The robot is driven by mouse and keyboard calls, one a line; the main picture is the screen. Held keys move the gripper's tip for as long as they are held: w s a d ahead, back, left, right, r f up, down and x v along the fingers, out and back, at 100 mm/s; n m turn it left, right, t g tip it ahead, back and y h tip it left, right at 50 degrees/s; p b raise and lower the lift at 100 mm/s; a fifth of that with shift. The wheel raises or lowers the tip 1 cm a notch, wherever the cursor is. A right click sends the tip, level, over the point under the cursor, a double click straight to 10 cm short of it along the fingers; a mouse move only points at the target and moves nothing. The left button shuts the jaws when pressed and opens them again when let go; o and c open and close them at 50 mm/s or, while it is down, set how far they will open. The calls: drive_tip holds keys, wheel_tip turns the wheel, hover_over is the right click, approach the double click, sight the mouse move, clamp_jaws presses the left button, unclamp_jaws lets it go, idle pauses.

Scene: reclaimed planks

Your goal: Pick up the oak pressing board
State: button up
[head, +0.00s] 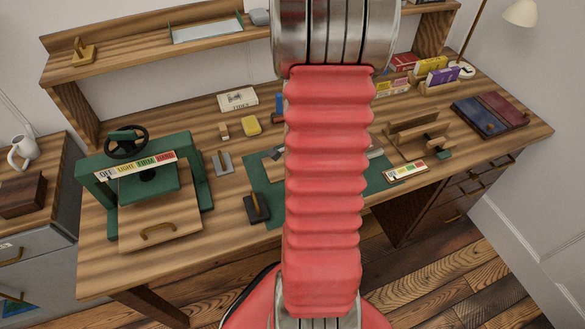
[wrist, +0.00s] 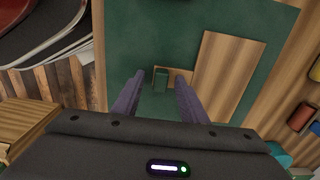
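A flat, rectangular light-wood board, which looks like the oak pressing board (wrist: 228,80), lies on the green mat (wrist: 190,30) in the wrist view, right of my fingers. My gripper (wrist: 160,78) is open, its two dark fingers apart with nothing held. A small dark green block (wrist: 161,80) with a wooden piece behind it shows between and beyond the fingertips. The board lies beside the right finger; I cannot tell the height between them. In the head view my red arm hides my gripper and most of the mat (head: 258,176).
A green press (head: 150,180) stands at the left of the desk. A black-based tool (head: 256,207) sits by the mat's left edge. A wooden rack (head: 415,135) and a labelled strip (head: 406,171) stand right of my arm. Blue and dark red books (head: 490,114) lie far right.

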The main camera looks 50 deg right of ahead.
clamp_jaws()
idle(0.4)
wheel_tip(320, 180, up, 10)
idle(0.9)
idle(0.5)
